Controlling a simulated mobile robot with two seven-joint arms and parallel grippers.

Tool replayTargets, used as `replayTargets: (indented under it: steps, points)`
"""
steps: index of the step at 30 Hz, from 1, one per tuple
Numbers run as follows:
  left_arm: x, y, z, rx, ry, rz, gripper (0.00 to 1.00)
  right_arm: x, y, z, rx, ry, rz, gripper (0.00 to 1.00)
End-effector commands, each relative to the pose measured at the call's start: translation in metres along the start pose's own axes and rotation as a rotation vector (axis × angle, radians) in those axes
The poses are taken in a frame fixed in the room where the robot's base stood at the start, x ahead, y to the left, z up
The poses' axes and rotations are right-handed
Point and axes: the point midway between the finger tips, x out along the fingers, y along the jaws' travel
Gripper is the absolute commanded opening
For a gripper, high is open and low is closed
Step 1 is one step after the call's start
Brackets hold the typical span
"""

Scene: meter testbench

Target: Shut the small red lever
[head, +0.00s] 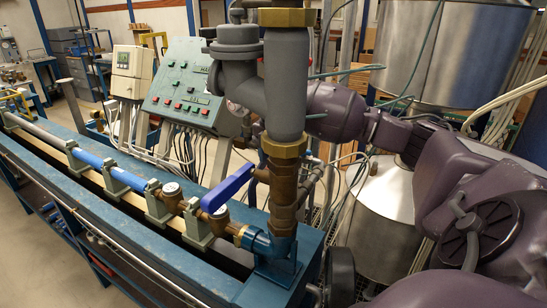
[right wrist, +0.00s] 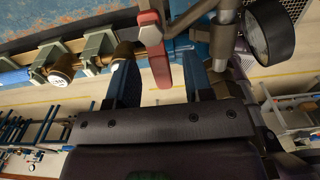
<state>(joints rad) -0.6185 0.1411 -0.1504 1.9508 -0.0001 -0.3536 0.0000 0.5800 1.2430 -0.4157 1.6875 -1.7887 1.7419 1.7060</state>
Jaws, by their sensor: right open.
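The small red lever (right wrist: 153,48) shows in the right wrist view, hanging beside the brass pipe (right wrist: 188,14). Its lower end lies between the two blue fingers of my right gripper (right wrist: 158,75) as seen from the wrist. The fingers are apart, with a visible gap on each side of the lever. I cannot tell from this view how deep the lever sits between them. In the head view my purple right arm (head: 400,135) reaches in from the right behind the upright pipe, which hides the gripper and the red lever. My left gripper is not in view.
A larger blue lever (head: 228,188) sticks out left from the upright grey and brass pipe (head: 285,90). A round gauge (right wrist: 268,30) is right of the fingers. The blue bench (head: 215,285) carries meters on a pipe. A green control panel (head: 183,88) stands behind.

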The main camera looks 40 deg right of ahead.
Motion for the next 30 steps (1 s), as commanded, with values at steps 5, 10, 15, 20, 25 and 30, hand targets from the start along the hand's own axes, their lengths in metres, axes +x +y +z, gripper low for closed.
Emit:
replayTargets:
  steps: [5, 10, 15, 20, 25, 30]
  points:
    - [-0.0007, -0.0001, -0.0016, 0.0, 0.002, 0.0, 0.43, 0.0072, 0.0, -0.0001, 0.0, 0.0, 0.001, 0.47]
    - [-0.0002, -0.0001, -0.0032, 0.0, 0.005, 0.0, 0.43, 0.0078, 0.0, 0.0, 0.0, 0.0, 0.001, 0.47]
    - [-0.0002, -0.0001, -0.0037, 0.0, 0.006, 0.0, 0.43, 0.0077, 0.0, 0.0, 0.0, 0.0, 0.0, 0.33]
    - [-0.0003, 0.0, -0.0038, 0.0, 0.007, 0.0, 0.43, 0.0075, 0.0, 0.0001, 0.0, 0.0, 0.0, 0.09]
    - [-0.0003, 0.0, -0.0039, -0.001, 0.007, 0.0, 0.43, 0.0074, 0.0, 0.0001, 0.0, 0.0, 0.001, 0.0]
    - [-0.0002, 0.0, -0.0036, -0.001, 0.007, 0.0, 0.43, 0.0073, 0.0, 0.0001, 0.005, 0.0, 0.001, 0.0]
